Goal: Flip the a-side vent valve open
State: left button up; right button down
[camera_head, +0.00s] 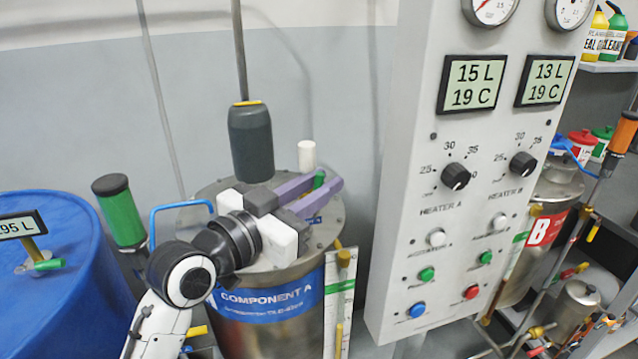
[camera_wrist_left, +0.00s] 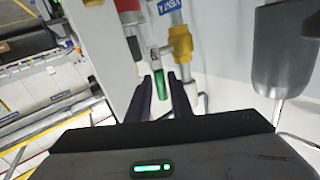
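My left gripper (camera_head: 330,184) reaches over the lid of the Component A tank (camera_head: 268,300). Its two purple fingers are parted. In the left wrist view the gripper (camera_wrist_left: 168,88) points at the vent valve, a brass body (camera_wrist_left: 180,44) under a blue "VENT A" label (camera_wrist_left: 168,5). The valve's green lever (camera_wrist_left: 160,84) hangs down between the fingertips, with a gap on at least one side. The green lever also shows by the fingers in the head view (camera_head: 319,179). The rest of the valve is mostly hidden there. My right gripper is in neither view.
A control panel (camera_head: 400,200) with dials and buttons stands close on the right of the gripper. A dark grey cylinder (camera_head: 250,140) rises behind it. A blue drum (camera_head: 60,270) stands at left, and the B tank (camera_head: 548,225) is beyond the panel.

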pick_arm(q)
grip_shut()
jog(key=shift+f, duration=0.2)
jog(key=shift+a+f+n+t+b, duration=0.15)
jog(key=shift+a+n+t+b, duration=0.35)
jog(key=shift+b, duration=0.7)
jog(key=shift+s+d+r+t+h, duration=0.1)
jog(key=shift+d+r+t+h, duration=0.05)
jog(key=shift+r+t+h, duration=0.2)
grip_release()
